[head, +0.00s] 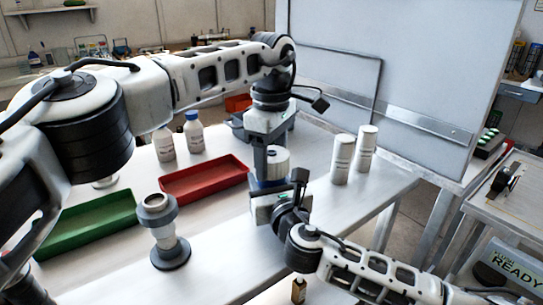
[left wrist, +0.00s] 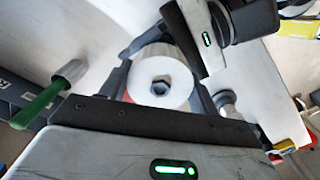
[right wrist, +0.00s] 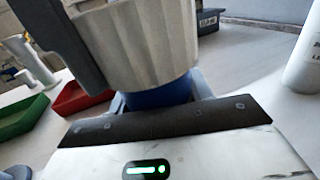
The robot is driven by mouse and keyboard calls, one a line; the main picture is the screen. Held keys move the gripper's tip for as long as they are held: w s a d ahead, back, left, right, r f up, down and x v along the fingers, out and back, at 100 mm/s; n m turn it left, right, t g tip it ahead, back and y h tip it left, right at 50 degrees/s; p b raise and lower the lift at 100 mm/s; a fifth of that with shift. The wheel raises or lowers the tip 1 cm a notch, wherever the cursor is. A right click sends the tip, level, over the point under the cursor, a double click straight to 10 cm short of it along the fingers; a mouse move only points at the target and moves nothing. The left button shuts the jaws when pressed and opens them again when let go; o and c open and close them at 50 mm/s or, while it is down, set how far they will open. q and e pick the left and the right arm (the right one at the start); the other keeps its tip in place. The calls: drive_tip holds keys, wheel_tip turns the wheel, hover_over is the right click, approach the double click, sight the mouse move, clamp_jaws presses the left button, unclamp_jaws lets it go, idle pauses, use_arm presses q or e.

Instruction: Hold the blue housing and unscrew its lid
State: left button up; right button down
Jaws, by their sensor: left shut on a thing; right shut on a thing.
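The blue housing (head: 266,185) stands upright over the bench, mostly hidden by my grippers in the head view. Its blue body (right wrist: 160,95) shows in the right wrist view under the pale ribbed lid (right wrist: 142,50). The lid (head: 278,160) sits on top of the housing; whether any gap lies between them I cannot tell. In the left wrist view the lid's round white top (left wrist: 178,96) has a dark centre. My left gripper (head: 270,163) reaches down from above and is shut on the lid. My right gripper (head: 268,197) comes from the front and is shut on the housing.
A red tray (head: 205,197) and a green tray (head: 92,245) lie to the left. A grey stand (head: 170,254) is in front of them. White bottles (head: 194,133) stand behind. Two white cylinders (head: 343,160) stand to the right. A board (head: 400,60) rises behind the bench.

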use_arm(q)
drive_tip(key=n, duration=1.4)
drive_tip(key=shift+n, duration=0.4)
drive_tip(key=n, duration=0.4)
drive_tip(key=shift+n, duration=0.4)
drive_tip(key=n, duration=0.5)
drive_tip(key=shift+r+n, duration=0.1)
drive_tip(key=shift+n, duration=0.3)
use_arm(e)
drive_tip(key=shift+f, duration=0.1)
use_arm(q)
drive_tip(key=shift+r, duration=0.1)
drive_tip(key=shift+r, duration=1)
